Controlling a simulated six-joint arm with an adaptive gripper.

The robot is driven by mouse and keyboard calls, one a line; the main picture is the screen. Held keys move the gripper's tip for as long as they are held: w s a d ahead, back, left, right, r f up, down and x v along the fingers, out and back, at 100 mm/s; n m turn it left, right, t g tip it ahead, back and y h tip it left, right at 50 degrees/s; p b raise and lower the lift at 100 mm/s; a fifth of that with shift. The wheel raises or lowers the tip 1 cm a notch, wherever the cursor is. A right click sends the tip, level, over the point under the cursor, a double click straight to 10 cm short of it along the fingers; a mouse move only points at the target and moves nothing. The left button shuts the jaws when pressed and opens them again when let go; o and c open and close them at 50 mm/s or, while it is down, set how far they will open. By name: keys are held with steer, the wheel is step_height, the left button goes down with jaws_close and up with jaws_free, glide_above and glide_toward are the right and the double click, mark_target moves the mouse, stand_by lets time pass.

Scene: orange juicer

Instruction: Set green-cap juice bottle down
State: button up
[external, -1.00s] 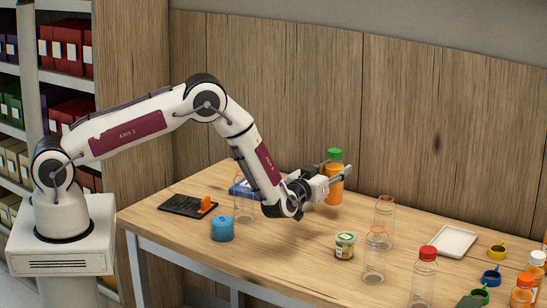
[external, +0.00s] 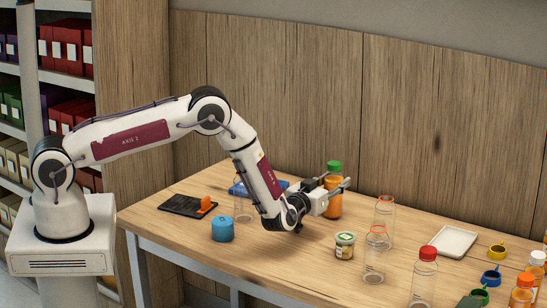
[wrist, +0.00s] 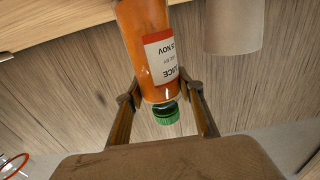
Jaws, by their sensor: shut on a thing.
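The juice bottle with orange contents (external: 333,205) and a green cap (external: 334,167) is upright at the back middle of the table in the external view. My gripper (external: 336,184) is shut on its upper part, below the cap. In the wrist view the bottle (wrist: 147,45) hangs into the picture with its label showing and its green cap (wrist: 166,116) towards me, between my two fingers (wrist: 160,95). I cannot tell whether its base touches the table.
A small labelled jar (external: 345,246) and clear empty bottles (external: 375,262) stand in front and to the right. A blue container (external: 222,229) and a black board (external: 187,205) are at left. A white tray (external: 451,241) lies at right. The wall panel is close behind.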

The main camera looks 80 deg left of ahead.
steer(key=shift+f, duration=0.1)
steer(key=o, duration=1.4)
steer(key=shift+c, duration=0.2)
steer(key=v, duration=1.2)
steer(key=shift+r, duration=0.2)
